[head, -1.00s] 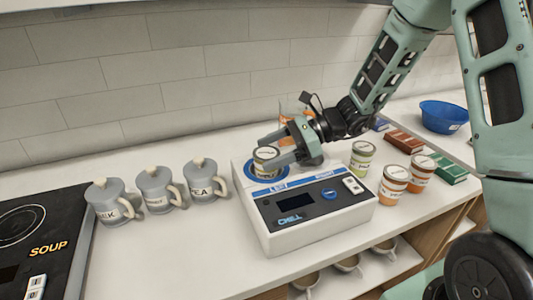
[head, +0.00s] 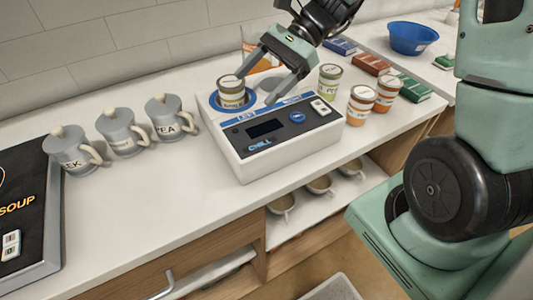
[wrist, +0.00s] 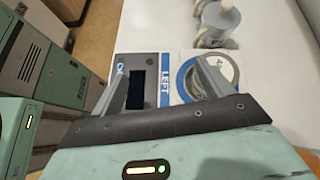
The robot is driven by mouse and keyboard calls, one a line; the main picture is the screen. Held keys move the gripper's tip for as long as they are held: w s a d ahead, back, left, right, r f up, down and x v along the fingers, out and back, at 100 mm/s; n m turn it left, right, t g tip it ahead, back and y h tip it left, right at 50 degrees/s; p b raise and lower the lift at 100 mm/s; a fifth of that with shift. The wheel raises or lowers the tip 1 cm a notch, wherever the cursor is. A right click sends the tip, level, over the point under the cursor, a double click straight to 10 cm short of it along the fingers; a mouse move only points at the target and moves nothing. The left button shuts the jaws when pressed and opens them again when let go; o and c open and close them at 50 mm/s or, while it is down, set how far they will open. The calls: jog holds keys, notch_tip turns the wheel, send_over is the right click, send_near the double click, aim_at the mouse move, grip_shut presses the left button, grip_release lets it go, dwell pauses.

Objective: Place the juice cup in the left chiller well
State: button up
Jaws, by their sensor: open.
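The chiller (head: 285,140) is a white box with a dark front panel and a blue-ringed left well (head: 215,101). In the wrist view the left well's ring (wrist: 232,66) shows beside the LEFT label, and a finger partly hides the cup. The gripper hides the right well.
A similar green cup (head: 329,82) and two orange cups (head: 361,103) (head: 388,92) stand right of the chiller. Grey lidded mugs (head: 123,130) stand to the left, near a soup hob (head: 20,215). An orange container (head: 262,58) is behind my gripper. Boxes and a blue bowl (head: 414,38) are farther right.

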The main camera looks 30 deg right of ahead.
jog(key=s+a+n+g+h, duration=0.1)
jog(key=s+a+n, duration=0.1)
jog(key=s+n, duration=0.1)
jog(key=s+a+f+n+g+h, duration=0.1)
jog(key=s+a+n+h, duration=0.1)
jog(key=s+n, duration=0.1)
jog(key=s+a+n+g+h, duration=0.1)
jog(key=s+a+n+h, duration=0.1)
jog(key=s+a, duration=0.1)
jog(key=shift+s+f+n, duration=0.2)
jog(key=shift+s+n, duration=0.2)
jog(key=s+a+n+t+h, duration=0.2)
jog(key=s+n+h, duration=0.3)
jog(key=s+n, duration=0.4)
jog(key=f+n+t, duration=0.1)
jog(key=n, duration=0.4)
jog(key=shift+a+t+h, duration=0.3)
jog(key=shift+t, duration=0.1)
